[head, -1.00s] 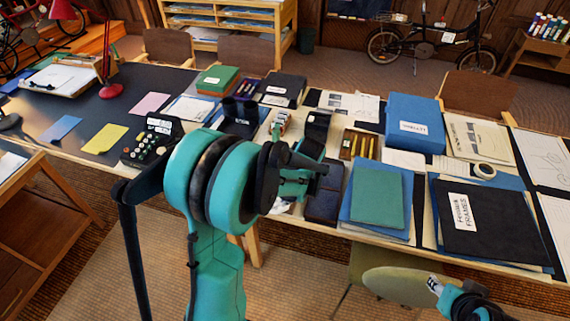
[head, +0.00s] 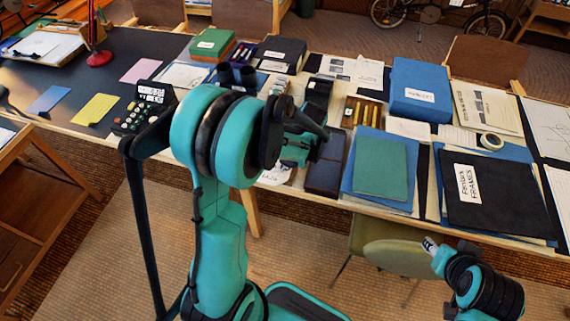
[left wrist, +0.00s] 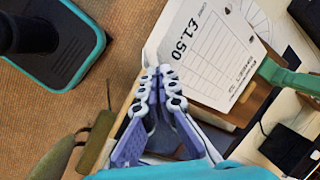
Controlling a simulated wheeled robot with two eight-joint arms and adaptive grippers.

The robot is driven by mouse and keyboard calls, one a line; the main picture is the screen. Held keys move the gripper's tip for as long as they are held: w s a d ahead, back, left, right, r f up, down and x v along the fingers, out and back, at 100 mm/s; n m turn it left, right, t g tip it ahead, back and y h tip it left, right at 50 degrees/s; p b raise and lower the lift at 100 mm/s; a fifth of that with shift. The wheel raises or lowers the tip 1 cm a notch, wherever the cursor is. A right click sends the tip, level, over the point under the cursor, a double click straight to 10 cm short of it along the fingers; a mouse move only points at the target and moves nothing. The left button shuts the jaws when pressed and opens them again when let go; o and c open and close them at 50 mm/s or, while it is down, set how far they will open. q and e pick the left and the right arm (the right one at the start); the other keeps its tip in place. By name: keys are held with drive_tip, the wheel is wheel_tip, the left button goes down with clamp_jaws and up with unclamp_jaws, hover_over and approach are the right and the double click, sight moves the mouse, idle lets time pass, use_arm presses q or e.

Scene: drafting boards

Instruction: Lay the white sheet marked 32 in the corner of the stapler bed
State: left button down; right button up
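In the left wrist view a white sheet (left wrist: 215,45) printed "£1.50" with ruled lines lies at a slant over a brown surface. I cannot read a 32 on it. A green bar (left wrist: 290,78) lies beside it, perhaps part of the stapler. The stapler bed cannot be made out surely. My left gripper (left wrist: 160,70) has its fingertips close together at the sheet's near left corner; whether they pinch it is unclear. In the head view my left gripper (head: 300,152) is over the table's front edge, hiding much behind it. My right gripper (head: 430,244) is low in front of the table.
A dark blue case (head: 326,165), a green folder (head: 381,168), a black "frames" folder (head: 505,200) and a blue box (head: 419,90) crowd the table's right side. A calculator-like device (head: 143,112) stands left of my arm. A chair (head: 400,256) stands in front.

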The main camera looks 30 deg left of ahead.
use_arm(q)
drive_tip(key=shift+f, duration=0.1)
drive_tip(key=c, duration=1.6)
unclamp_jaws()
drive_tip(key=shift+c, duration=0.2)
drive_tip(key=v, duration=1.2)
drive_tip(key=shift+a, duration=0.1)
drive_tip(key=s+d+r+n+t+h, duration=0.2)
drive_tip(key=s+d+n+t, duration=0.4)
drive_tip(key=s, duration=0.6)
drive_tip(key=shift+d+r+n+t+h, duration=0.4)
drive_tip(key=shift+d+t+h, duration=0.3)
drive_tip(key=shift+t, duration=0.3)
